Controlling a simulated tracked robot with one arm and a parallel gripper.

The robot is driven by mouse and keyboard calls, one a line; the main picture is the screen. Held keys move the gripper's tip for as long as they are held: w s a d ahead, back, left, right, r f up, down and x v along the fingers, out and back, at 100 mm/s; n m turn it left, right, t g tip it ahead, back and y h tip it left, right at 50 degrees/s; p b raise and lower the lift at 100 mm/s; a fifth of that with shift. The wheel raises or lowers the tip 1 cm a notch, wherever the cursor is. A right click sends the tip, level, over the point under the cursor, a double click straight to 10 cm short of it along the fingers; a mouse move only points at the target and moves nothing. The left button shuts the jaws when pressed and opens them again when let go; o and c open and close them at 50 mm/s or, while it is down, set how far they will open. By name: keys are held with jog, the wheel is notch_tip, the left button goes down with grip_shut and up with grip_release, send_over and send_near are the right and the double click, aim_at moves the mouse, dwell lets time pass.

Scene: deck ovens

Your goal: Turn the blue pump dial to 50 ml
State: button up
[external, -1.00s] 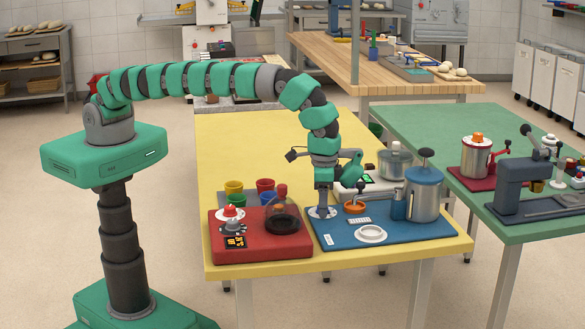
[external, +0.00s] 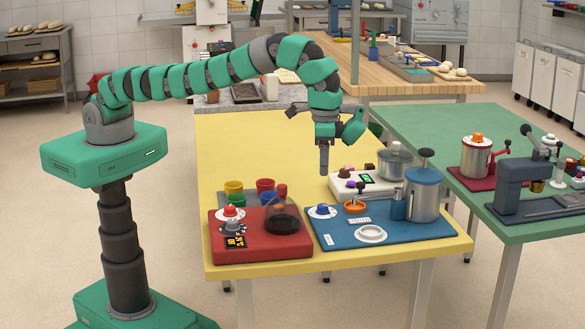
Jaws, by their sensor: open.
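The blue dial (external: 322,209) sits on a pale round plate at the left end of the blue pump base (external: 400,233). Its scale and pointer are too small to read. The pump's steel cylinder (external: 424,192) with a blue lid stands at the right of this base. My gripper (external: 323,173) points straight down above the dial, clear of it and a little to the back. It is open and holds nothing that I can see. The gap between its fingers does not show from this side.
An orange part with a lever (external: 356,206) and a white ring (external: 371,234) are on the blue base. A red unit (external: 260,246) stands left, with several coloured cups behind it. A white scale (external: 365,184) is behind. The yellow table's back half (external: 250,135) is clear.

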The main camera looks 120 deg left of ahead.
aim_at(323, 205)
jog(key=shift+r+p, duration=0.5)
jog(key=shift+r, duration=0.65)
notch_tip(323, 205, down, 14)
jog(key=n, duration=1.3)
jog(key=shift+r+n, duration=0.15)
jog(key=shift+n, duration=0.15)
jog(key=c, duration=1)
